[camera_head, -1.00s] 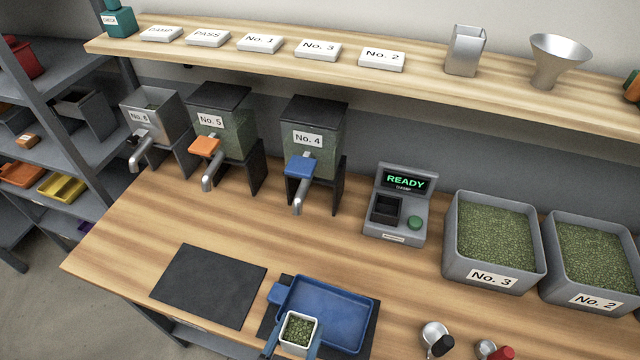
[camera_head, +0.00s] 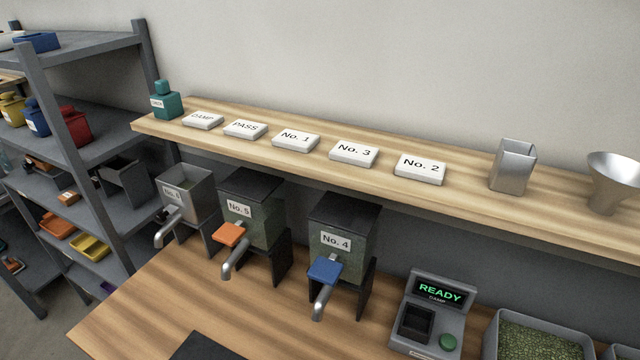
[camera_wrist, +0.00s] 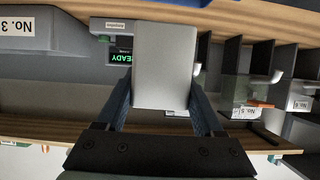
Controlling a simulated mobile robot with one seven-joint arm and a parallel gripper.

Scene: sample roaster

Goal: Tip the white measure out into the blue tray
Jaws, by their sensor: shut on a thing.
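The white measure (camera_wrist: 165,65) fills the middle of the wrist view, and only its plain outer wall shows. My gripper (camera_wrist: 160,97) is shut on it, with one blue finger on each side. The contents are hidden from this side, and I cannot tell whether the measure is upright or tilted. A small strip of blue at the top edge of the wrist view may be the blue tray (camera_wrist: 194,2); its inside is out of sight. The head view shows neither the measure, the tray nor my gripper.
The head view shows the label shelf (camera_head: 460,195) with a metal cup (camera_head: 513,167) and a funnel (camera_head: 612,180). Below stand dispensers No. 5 (camera_head: 252,222) and No. 4 (camera_head: 343,238) and the meter (camera_head: 432,312) reading READY. A grey bin of green beans (camera_head: 535,340) is at right.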

